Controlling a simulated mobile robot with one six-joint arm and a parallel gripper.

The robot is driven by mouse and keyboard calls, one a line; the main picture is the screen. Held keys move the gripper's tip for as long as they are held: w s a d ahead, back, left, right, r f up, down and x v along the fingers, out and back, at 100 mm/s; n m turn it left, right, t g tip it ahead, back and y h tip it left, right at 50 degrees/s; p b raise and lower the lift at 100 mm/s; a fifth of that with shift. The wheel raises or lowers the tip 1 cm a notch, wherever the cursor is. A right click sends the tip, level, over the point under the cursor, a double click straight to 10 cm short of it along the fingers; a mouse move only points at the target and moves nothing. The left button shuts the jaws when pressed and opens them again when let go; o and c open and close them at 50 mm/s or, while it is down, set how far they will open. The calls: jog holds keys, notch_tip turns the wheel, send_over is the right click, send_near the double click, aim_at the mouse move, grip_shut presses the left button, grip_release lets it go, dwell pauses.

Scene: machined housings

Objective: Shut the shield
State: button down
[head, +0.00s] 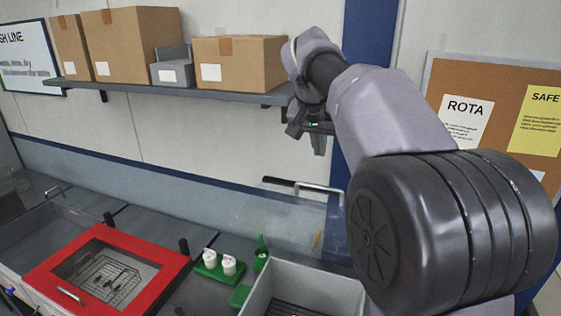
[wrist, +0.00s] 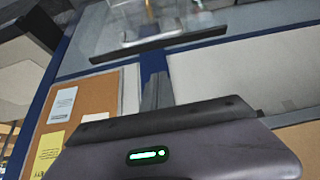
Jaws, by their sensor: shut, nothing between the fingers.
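The shield (head: 262,218) is a clear panel standing raised behind the bench in the head view. A dark strip runs along its top edge, with a metal bar handle (head: 318,187) beside it. In the wrist view a clear panel (wrist: 135,25) with a dark edge strip shows at the top. My gripper (head: 319,146) is above the handle in the head view, pointing down and apart from it. Its fingers are together and empty; they also show in the wrist view (wrist: 157,88). The panel's lower edge is hard to make out.
A red-framed window (head: 165,262) with a small handle lies at the lower left. A green stand (head: 212,266) with white parts and a grey bin (head: 300,283) stand on the bench. A shelf (head: 150,91) with boxes hangs behind, close to my gripper.

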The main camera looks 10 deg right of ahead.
send_over(318, 198)
jog(key=w+d, duration=0.2)
jog(key=w, duration=0.1)
notch_tip(318, 198, down, 8)
jog(key=shift+d+f, duration=0.1)
jog(key=s+a, duration=0.2)
jog(key=s, duration=0.1)
jog(key=shift+s+a+f, duration=0.2)
jog(key=shift+s+f, duration=0.05)
jog(key=shift+f, duration=0.15)
jog(key=shift+w+d, duration=0.1)
jog(key=shift+w, duration=0.1)
